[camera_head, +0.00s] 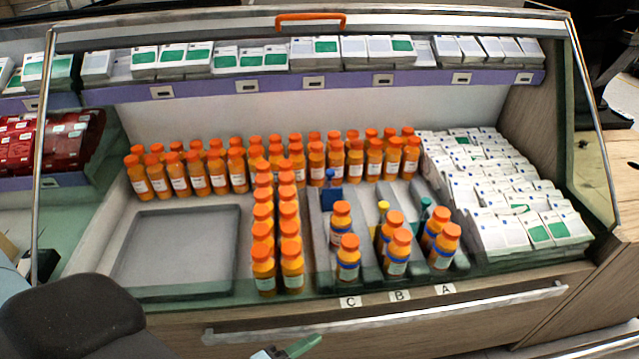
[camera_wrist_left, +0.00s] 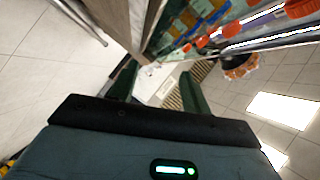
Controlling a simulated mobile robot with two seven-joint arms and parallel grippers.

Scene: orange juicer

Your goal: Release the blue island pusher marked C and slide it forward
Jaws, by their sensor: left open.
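The blue pusher (camera_head: 330,190) stands in the lane behind the label C (camera_head: 349,302), with orange-capped bottles (camera_head: 347,257) in front of it. It is upright, and its lower part is partly hidden. A yellow pusher (camera_head: 383,207) is in lane B, and a teal pusher (camera_head: 425,208) is in lane A. My left gripper (camera_wrist_left: 158,85) is open and empty in the left wrist view, with green fingers apart. Green fingertips, likely its own, show at the bottom edge of the head view (camera_head: 287,349), in front of and below the case. My right gripper is not in view.
A metal rail (camera_head: 390,315) runs along the case front. A glass panel frame with an orange handle (camera_head: 310,17) spans the top. An empty grey tray (camera_head: 178,250) lies left of the bottle rows. White boxes (camera_head: 500,190) fill the right side.

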